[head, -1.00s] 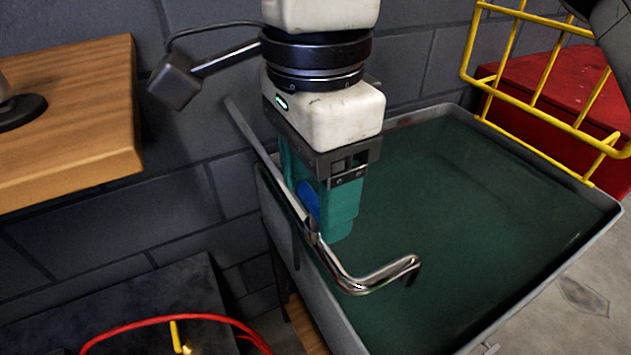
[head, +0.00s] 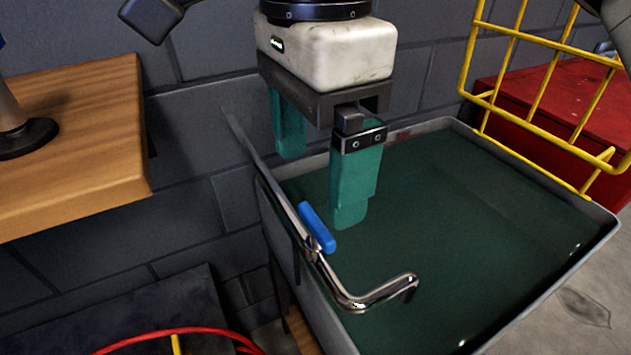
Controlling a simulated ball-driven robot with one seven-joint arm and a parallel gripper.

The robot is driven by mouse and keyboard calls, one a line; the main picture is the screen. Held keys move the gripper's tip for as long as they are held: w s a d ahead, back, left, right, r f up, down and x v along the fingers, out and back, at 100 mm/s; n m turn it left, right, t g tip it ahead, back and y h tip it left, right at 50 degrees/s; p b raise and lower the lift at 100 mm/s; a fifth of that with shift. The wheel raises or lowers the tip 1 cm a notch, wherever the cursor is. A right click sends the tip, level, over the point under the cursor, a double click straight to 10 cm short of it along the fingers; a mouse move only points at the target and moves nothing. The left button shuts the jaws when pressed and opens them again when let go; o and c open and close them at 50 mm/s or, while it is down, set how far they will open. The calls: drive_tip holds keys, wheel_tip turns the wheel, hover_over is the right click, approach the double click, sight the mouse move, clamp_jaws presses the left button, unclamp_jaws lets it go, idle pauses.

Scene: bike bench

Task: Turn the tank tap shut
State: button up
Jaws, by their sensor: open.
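The tank tap has a blue lever handle (head: 317,228) on a chrome spout (head: 362,296). It sits at the left rim of the grey tank (head: 338,318), and the spout bends out over the dark green water. The lever lies roughly along the pipe. My gripper (head: 318,185), with teal fingers, points down above and behind the lever. Its fingers are spread wide apart with nothing between them. The nearer finger hangs over the tank just right of the lever, the other further back by the wall. The fingers look clear of the lever.
A yellow wire basket (head: 540,128) and a red box (head: 565,95) stand at the back right. A wooden bench top (head: 75,165) juts out at the left. A red cable or hoop (head: 180,332) shows at the bottom left.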

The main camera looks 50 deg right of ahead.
sight(316, 220)
wheel_tip(316, 220, up, 5)
drive_tip(key=shift+f+p, duration=0.1)
drive_tip(key=shift+p, duration=0.25)
idle(0.5)
